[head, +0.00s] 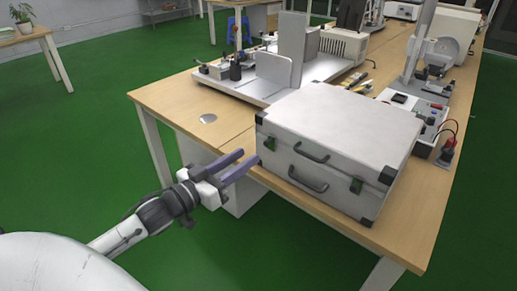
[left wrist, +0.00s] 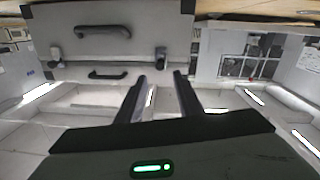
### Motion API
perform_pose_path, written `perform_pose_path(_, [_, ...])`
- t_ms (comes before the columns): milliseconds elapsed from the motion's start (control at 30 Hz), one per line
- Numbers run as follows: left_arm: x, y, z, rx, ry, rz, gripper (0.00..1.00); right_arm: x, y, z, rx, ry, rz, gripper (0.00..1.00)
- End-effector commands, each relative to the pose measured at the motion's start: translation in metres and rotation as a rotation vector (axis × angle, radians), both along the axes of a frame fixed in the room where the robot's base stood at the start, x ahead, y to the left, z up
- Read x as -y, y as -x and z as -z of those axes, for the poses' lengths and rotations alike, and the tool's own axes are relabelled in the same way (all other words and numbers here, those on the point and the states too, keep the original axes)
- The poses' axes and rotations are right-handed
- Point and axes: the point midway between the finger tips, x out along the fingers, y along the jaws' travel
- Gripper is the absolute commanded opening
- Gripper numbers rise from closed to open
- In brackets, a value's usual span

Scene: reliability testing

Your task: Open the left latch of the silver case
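The silver case (head: 340,125) lies flat on the wooden table, its front with two dark handles facing my side. Its left latch (head: 270,143) is a small dark-green clasp near the front left corner; the right latch (head: 356,185) is near the front right corner. My left gripper (head: 249,157) is open and empty, in front of the left latch. The left wrist view appears upside down. There the left latch (left wrist: 160,57) lies beyond and between the spread fingertips (left wrist: 160,75), with no visible contact. I cannot tell the latch's exact position. My right gripper is not in view.
The table (head: 170,98) has bare wood left of the case. A grey apparatus (head: 285,75) stands behind the case, and a device with red and black leads (head: 425,120) stands at its right. The green floor in front of the table is clear.

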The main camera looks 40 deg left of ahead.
Motion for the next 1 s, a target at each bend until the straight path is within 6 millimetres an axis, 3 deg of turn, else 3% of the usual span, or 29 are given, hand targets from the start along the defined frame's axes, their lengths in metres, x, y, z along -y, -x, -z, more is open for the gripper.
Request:
perform_pose_path(200, [0.005, -0.038, -0.001, 0.002, -0.004, 0.000, 0.33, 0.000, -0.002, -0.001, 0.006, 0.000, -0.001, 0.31])
perform_pose_path(367, [0.007, -0.055, 0.000, -0.001, -0.001, -0.001, 0.33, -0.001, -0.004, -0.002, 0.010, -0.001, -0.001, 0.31])
perform_pose_path(800, [0.009, -0.064, 0.001, -0.004, -0.003, 0.000, 0.33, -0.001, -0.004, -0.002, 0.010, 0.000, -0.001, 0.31])
perform_pose_path(1000, [0.009, -0.064, 0.001, -0.004, -0.003, 0.000, 0.00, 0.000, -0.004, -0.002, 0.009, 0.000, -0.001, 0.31])
